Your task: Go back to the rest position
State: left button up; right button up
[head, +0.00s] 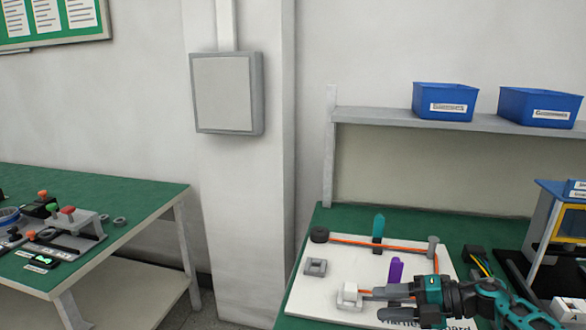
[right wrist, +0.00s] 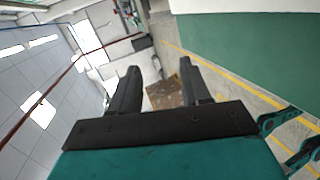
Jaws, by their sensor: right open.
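My right gripper (head: 376,304) is over the near right part of the white board (head: 335,256) on the right-hand green table, with its fingers pointing left. It is close to a small grey-white block (head: 349,296); I cannot tell whether they touch. In the right wrist view the two dark fingers of the right gripper (right wrist: 160,72) stand apart with nothing between them, and the room beyond shows in the gap. My left gripper is in neither view.
An orange cable (head: 365,242) runs along the board past a teal peg (head: 379,226); a purple peg (head: 395,272) stands nearer. Blue bins (head: 445,101) sit on the shelf (head: 400,120) behind. Another green table (head: 130,195) with parts is at left, beyond a gap.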

jog(key=s+a+f+m+t, duration=0.4)
jog(key=s+a+m+t, duration=0.3)
jog(key=m, duration=0.4)
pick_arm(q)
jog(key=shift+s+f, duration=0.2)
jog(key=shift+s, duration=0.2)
pick_arm(e)
jog(key=s+d+f+m+h, duration=0.2)
jog(key=s+f+m+h, duration=0.3)
jog(key=s+m, duration=0.4)
jog(key=s+d+f+m+h, duration=0.3)
jog(key=s+f+m+h, duration=0.2)
jog(key=s+m, duration=0.3)
jog(key=shift+s+f+m+g+h, duration=0.4)
jog(key=shift+s+h, duration=0.35)
jog(key=shift+h, duration=0.05)
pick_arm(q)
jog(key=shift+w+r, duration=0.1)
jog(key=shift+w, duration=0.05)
